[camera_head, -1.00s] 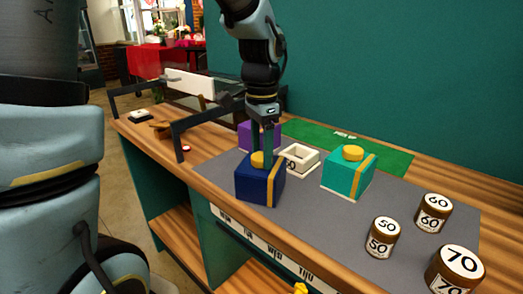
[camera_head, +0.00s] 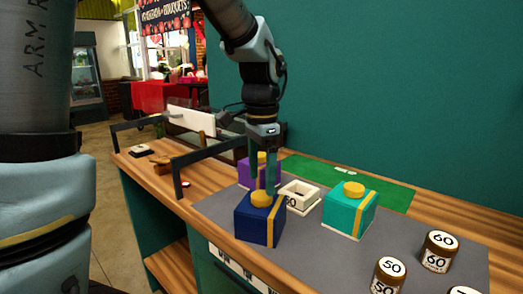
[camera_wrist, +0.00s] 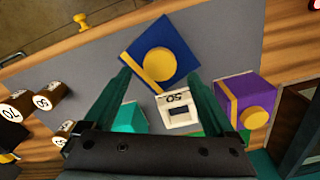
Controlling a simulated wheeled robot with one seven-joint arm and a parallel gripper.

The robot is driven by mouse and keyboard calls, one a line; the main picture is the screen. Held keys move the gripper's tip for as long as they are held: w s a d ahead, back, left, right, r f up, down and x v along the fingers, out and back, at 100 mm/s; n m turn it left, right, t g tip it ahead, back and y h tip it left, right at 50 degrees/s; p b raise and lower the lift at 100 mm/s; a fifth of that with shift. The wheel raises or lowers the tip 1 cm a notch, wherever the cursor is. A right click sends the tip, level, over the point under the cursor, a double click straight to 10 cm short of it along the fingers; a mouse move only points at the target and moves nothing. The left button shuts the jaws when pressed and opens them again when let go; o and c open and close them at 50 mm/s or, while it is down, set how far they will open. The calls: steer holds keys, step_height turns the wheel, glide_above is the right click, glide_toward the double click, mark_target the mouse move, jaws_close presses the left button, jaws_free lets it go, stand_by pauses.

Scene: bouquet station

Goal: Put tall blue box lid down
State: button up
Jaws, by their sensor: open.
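The tall blue box lid (camera_head: 256,224) is dark blue with a yellow round knob (camera_head: 261,199) and a yellow stripe. It stands upright on the grey mat (camera_head: 330,262), near its front edge. It also shows in the wrist view (camera_wrist: 181,50). My gripper (camera_head: 263,185) is open and empty in the head view, with its fingers at the knob's far side. In the wrist view, the gripper's fingers (camera_wrist: 160,76) are spread wide, pointing toward the lid. Whether a finger touches the lid is unclear.
A white open base (camera_head: 300,196) marked 50 stands behind the blue lid. A purple box (camera_head: 268,170) is at the back, and a teal box (camera_head: 349,214) is to the right. Brown weights (camera_head: 438,250) stand at right. A black rail (camera_head: 209,154) is at left.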

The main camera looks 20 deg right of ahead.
step_height(320, 180, up, 8)
steer(key=shift+r+b, duration=0.15)
steer(key=shift+b, duration=0.2)
steer(key=a+f+n, duration=0.8)
steer(key=a, duration=0.4)
steer(key=w+a+f+n+t, duration=0.1)
steer(key=a+f+n, duration=0.6)
steer(key=a, duration=0.6)
step_height(320, 180, down, 3)
steer(key=shift+a+r+n+t, duration=0.2)
steer(key=shift+n+t, duration=0.1)
steer(key=shift+n, duration=0.1)
steer(key=shift+w, duration=0.1)
steer(key=shift+o, duration=0.8)
